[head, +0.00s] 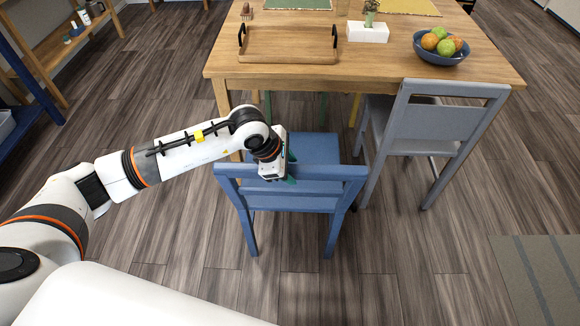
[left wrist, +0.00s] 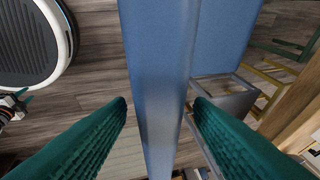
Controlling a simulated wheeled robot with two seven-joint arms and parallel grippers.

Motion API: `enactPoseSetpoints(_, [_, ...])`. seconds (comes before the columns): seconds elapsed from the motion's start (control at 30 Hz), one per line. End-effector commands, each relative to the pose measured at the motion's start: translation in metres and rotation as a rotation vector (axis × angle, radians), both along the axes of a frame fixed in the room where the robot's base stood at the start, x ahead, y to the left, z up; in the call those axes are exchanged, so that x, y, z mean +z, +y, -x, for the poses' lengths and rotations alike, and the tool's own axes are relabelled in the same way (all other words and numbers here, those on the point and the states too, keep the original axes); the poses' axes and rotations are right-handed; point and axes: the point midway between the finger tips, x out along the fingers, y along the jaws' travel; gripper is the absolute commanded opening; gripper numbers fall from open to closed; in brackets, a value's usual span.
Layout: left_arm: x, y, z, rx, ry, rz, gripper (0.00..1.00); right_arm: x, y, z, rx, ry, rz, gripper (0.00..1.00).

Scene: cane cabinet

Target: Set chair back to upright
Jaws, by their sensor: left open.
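A blue chair (head: 315,199) is at the near side of the wooden table, its backrest toward me and its seat (head: 318,147) toward the table. It looks upright, with its rear legs reaching the floor; the front legs are hidden. My left gripper (head: 289,168) is at the top of the backrest, near its middle. In the left wrist view, the green fingers of my left gripper (left wrist: 161,108) are apart, with the blue chair's back rail (left wrist: 160,60) running between them. I see a gap beside the left finger; contact at the right finger is unclear. My right gripper is not in view.
The wooden table (head: 300,75) carries a tray (head: 288,44), a white planter (head: 367,32) and a blue fruit bowl (head: 441,51). A grey chair (head: 437,121) stands close on the right. A shelf (head: 55,45) is at the left; a striped mat (head: 540,275) lies lower right.

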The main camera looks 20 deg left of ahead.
Motion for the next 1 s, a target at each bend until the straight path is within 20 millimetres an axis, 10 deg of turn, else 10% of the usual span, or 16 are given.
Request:
enactPoseSetpoints(0.37, [-0.005, -0.002, -0.002, -0.002, 0.000, 0.001, 0.47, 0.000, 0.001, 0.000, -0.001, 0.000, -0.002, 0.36])
enactPoseSetpoints(0.67, [-0.005, -0.002, -0.002, -0.002, 0.000, 0.001, 0.00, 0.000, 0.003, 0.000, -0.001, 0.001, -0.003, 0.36])
enactPoseSetpoints(1.0, [-0.005, 0.005, -0.021, 0.006, 0.047, 0.004, 0.00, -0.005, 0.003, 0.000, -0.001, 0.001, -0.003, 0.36])
